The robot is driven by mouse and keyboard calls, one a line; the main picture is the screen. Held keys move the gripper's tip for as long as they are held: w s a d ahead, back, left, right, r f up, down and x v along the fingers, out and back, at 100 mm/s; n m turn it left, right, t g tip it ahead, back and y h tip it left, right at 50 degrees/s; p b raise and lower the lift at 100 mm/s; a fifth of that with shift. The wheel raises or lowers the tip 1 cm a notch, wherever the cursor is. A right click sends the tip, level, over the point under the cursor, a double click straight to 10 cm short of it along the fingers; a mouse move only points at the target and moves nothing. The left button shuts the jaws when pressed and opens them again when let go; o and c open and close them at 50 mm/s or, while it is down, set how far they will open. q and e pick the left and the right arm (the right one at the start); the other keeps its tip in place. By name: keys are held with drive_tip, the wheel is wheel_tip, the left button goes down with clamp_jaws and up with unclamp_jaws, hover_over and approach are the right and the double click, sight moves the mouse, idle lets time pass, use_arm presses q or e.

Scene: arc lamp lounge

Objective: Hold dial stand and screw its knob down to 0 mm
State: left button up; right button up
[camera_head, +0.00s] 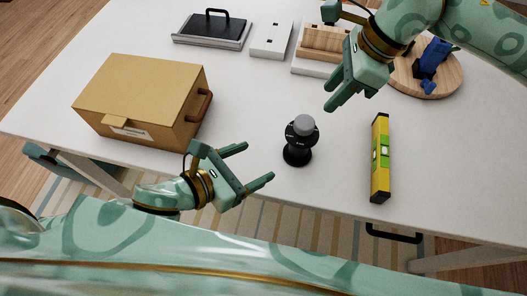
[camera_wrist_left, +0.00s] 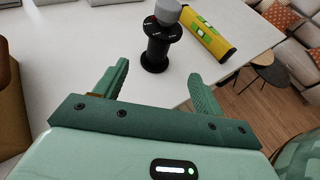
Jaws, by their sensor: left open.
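The dial stand (camera_head: 297,154) is a black spool-shaped post with a grey knob (camera_head: 304,124) on top, upright on the white table. Its scale marks are too small to read. In the left wrist view the stand (camera_wrist_left: 155,50) and its knob (camera_wrist_left: 168,10) are beyond and between the fingers. My left gripper (camera_head: 260,160) is open and empty, left of the stand near the front edge, with its fingers pointing towards it and not touching. My right gripper (camera_head: 327,97) is above and to the right of the stand, apart from the knob, with its fingers spread and nothing between them.
A cardboard box (camera_head: 140,88) stands left of my left gripper. A yellow spirit level (camera_head: 381,160) lies right of the stand. At the back are a black-handled tray (camera_head: 212,28), a white block (camera_head: 271,40), a wooden block (camera_head: 325,42) and a round board (camera_head: 405,84) with a blue object.

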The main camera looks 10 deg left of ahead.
sight(301, 141)
use_arm(q)
drive_tip(key=x, duration=1.6)
drive_tip(key=shift+w+f, duration=0.15)
drive_tip(key=shift+f, duration=0.05)
drive_tip(key=shift+c, duration=0.3)
drive_tip(key=c, duration=1.4)
drive_tip(key=shift+o, duration=0.2)
